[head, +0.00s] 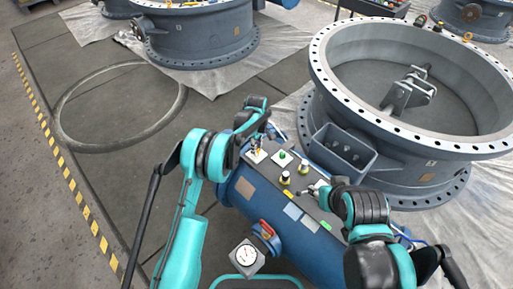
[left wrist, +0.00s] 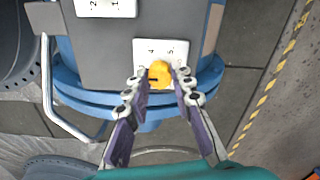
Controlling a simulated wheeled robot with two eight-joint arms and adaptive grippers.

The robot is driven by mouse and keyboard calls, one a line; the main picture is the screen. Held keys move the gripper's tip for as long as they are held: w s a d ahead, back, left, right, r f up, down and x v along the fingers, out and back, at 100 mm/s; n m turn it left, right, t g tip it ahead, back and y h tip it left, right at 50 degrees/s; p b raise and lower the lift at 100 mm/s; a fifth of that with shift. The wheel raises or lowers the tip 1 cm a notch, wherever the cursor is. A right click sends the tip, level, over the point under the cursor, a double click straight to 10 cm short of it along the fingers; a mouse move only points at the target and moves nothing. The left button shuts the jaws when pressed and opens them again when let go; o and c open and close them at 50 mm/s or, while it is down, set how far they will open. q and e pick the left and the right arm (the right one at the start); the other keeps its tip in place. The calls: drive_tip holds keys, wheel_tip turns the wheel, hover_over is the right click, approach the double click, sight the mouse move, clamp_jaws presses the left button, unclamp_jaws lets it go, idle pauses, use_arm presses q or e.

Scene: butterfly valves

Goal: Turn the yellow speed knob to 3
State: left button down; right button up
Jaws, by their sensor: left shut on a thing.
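The yellow speed knob (left wrist: 160,73) sits on a white dial plate (left wrist: 172,47) in the left wrist view. The digits 4 and 5 show on the plate's top part; the left digit is partly hidden by a finger. A dark mark shows on the knob's left side; its exact setting is hard to tell. My left gripper (left wrist: 161,82) is shut on the knob, one finger on each side. In the head view my left gripper (head: 256,144) is over the plate at the blue console's far left end. My right gripper (head: 315,189) is above the console's right part; its jaw opening is unclear.
A large grey valve ring (head: 335,85) stands behind right. Open floor lies left.

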use_arm(q)
drive_tip(key=c, duration=1.3)
unclamp_jaws()
wheel_tip(320, 180, up, 12)
